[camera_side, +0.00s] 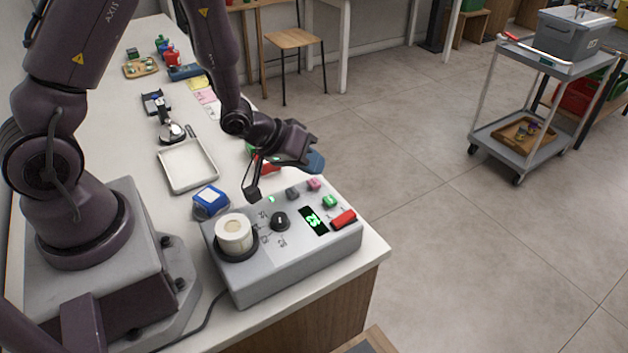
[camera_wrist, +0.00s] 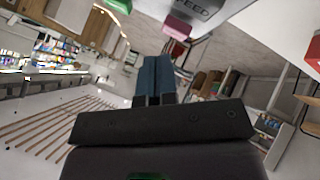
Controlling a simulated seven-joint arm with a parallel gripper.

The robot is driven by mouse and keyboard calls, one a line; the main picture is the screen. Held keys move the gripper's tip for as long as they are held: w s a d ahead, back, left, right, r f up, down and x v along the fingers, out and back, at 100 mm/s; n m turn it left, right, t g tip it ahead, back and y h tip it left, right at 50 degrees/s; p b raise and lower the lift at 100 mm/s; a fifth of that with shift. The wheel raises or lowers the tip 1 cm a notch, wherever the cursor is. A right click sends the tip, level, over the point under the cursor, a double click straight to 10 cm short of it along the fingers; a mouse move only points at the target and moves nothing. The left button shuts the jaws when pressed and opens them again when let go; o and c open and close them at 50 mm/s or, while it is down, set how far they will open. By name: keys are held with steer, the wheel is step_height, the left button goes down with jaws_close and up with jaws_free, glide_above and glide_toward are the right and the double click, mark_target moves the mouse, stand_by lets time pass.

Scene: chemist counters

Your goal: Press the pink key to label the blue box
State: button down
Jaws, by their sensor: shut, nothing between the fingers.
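The grey label machine (camera_side: 290,265) stands at the counter's near end. Its pink key (camera_side: 314,184) is on the far edge of the top, between a dull grey-mauve key (camera_side: 292,193) and a green key (camera_side: 329,201). A pink block, seemingly that key, shows near the top of the wrist view (camera_wrist: 177,28). A small blue box (camera_side: 210,200) with a white patch sits behind the machine's left end. My gripper (camera_side: 316,161) is above and behind the pink key, apart from it, its blue fingers pointing right. In the wrist view the fingers (camera_wrist: 154,80) are together and empty.
The machine also has a red key (camera_side: 343,217), a black knob (camera_side: 280,221), a green-lit display (camera_side: 314,220) and a cream roll (camera_side: 233,235). A white tray (camera_side: 187,165) lies behind. Something red (camera_side: 266,165) is partly hidden under my gripper. Open floor lies right.

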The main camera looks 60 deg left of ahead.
mark_target(312, 180)
steer(key=shift+f, duration=0.1)
steer(key=shift+f, duration=0.35)
steer(key=shift+f, duration=0.4)
stand_by(0.6)
steer(key=shift+r, duration=3.35)
